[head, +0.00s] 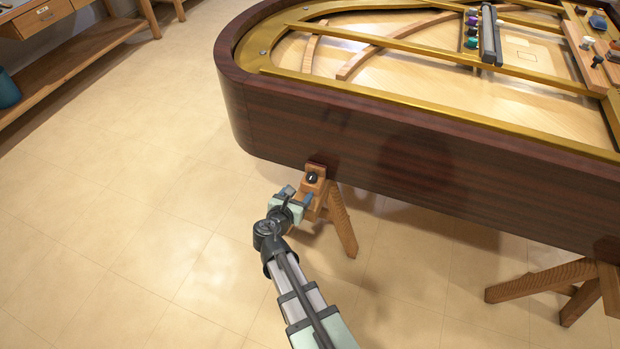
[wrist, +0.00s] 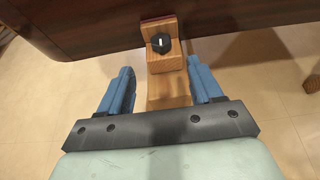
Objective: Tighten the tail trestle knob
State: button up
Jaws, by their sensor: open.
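The tail trestle knob (head: 312,177) is a small black knob with a white mark on a wooden block, just below the curved tail end of the piano case. The trestle (head: 341,222) is wooden with splayed legs. In the wrist view the knob (wrist: 161,42) sits at the upper middle, beyond the fingers. My gripper (head: 300,194) is open, with its two blue fingers (wrist: 161,86) apart on either side of the wooden block. The fingertips are short of the knob in that view, and nothing is held between them.
The dark wooden piano case (head: 400,155) with its gold frame hangs over the trestle. Another wooden trestle (head: 540,280) stands at the right. A workbench shelf (head: 70,68) and a blue bin (head: 8,90) are at the far left. The tiled floor (head: 120,220) to the left is clear.

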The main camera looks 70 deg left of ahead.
aim_at(311, 177)
jog(key=x, duration=1.1)
jog(key=shift+w+a+f, duration=0.1)
jog(key=shift+w+f, duration=0.05)
jog(key=shift+c, duration=0.2)
